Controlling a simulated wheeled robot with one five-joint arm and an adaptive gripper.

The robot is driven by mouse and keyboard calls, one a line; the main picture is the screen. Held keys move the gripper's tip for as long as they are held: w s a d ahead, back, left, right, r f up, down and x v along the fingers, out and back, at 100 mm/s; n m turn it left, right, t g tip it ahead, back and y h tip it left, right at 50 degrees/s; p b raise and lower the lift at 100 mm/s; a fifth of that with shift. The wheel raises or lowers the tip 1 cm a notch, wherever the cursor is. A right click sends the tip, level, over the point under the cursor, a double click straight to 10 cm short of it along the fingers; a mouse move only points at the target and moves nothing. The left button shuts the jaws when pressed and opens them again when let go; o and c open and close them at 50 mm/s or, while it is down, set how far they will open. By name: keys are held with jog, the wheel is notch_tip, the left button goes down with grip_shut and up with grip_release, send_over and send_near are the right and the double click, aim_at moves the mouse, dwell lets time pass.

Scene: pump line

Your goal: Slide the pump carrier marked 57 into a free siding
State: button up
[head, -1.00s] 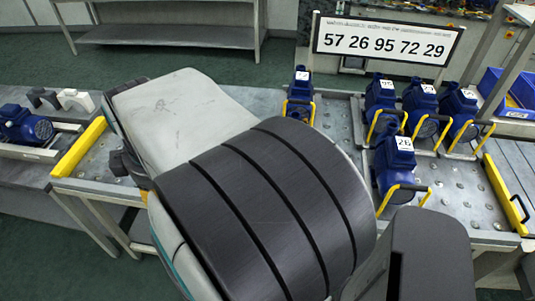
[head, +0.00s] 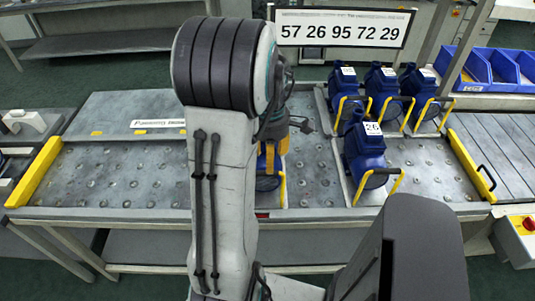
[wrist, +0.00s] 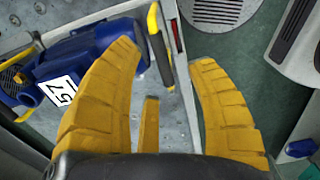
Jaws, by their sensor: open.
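The pump carrier marked 57 is a blue pump (wrist: 90,58) with a white label and a yellow handle with a black grip (wrist: 160,52). In the head view the pump (head: 267,183) stands near the table's front edge, mostly hidden by my arm. My gripper (wrist: 164,55) is open. In the wrist view its yellow fingers lie either side of the handle; contact cannot be told. The pump marked 26 (head: 365,150) stands to the right on the front side. Three more blue pumps (head: 382,85) stand in a row behind it.
The dimpled table to the left (head: 110,175) is bare, bounded by a yellow bar (head: 38,170). Another yellow bar (head: 470,165) closes the right end. A number sign (head: 340,28) stands behind. Blue bins (head: 500,68) are at the back right. A red-button box (head: 522,235) is at the front right.

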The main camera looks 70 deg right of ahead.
jog(key=shift+f+b, duration=2.85)
jog(key=shift+f, duration=0.7)
jog(key=shift+c, duration=0.4)
grip_shut()
